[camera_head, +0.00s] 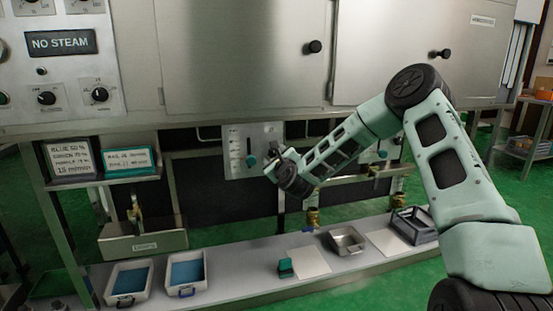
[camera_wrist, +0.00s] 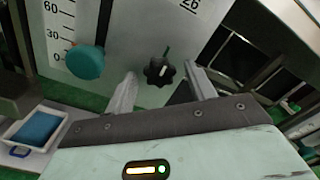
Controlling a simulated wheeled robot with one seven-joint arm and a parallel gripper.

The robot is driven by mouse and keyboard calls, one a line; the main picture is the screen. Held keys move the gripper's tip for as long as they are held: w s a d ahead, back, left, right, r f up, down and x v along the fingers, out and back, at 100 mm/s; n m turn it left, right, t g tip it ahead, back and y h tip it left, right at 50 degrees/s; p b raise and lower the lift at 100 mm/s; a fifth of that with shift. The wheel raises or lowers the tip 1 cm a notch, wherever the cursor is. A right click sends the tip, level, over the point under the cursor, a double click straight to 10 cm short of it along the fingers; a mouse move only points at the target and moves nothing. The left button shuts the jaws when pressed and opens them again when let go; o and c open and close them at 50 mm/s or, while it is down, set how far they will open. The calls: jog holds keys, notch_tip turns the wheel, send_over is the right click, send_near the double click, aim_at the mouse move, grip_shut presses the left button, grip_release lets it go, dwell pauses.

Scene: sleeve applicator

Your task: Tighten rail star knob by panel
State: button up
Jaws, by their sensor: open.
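The black star knob (camera_wrist: 158,72) with a pale mark shows in the wrist view on a light panel (camera_wrist: 130,28). A short green mark sits just above it. My gripper (camera_wrist: 160,74) is open, one finger to each side of the star knob in the picture; I cannot tell whether either touches it. A round teal knob (camera_wrist: 85,62) sits left of it beside a printed scale. In the head view my gripper (camera_head: 272,166) is at the lower right of the scale panel (camera_head: 236,140), and the teal knob (camera_head: 251,161) shows there. The star knob is not clear in that view.
A steel cabinet (camera_head: 230,50) overhangs the panel. Below, a long bench (camera_head: 225,277) holds trays with blue contents (camera_head: 187,270), a small green block (camera_head: 285,267) and a metal pan (camera_head: 346,240). Two signs (camera_head: 128,161) stand at left.

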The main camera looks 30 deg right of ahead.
jog(key=p+v, duration=0.2)
jog(key=v, duration=1.5)
jog(key=shift+s, duration=0.2)
jog(key=shift+r, duration=0.1)
jog(key=s+a+f+n+g+y, duration=0.1)
jog(key=s+a+n+g+y, duration=0.15)
jog(key=a+n, duration=0.45)
jog(key=s+a+f+n+g+y, duration=0.1)
jog(key=a+f+n+g+y, duration=0.1)
jog(key=a+n+y, duration=0.35)
jog(key=s+a+f+n+g+y, duration=0.1)
jog(key=s+a+n+g, duration=0.15)
jog(key=a+n, duration=0.6)
jog(key=s+a+n+g+h, duration=0.1)
jog(key=s+a+n+g, duration=0.4)
jog(key=s, duration=0.4)
jog(key=s+a+n+g, duration=0.3)
jog(key=s+n, duration=0.4)
jog(key=s, duration=0.1)
jog(key=s+d+r+n+g+h, duration=0.2)
jog(key=s+r+n, duration=0.3)
jog(key=s, duration=0.5)
notch_tip(320, 180, up, 27)
jog(key=n+p, duration=0.1)
jog(key=p, duration=2.7)
jog(key=shift+a, duration=0.15)
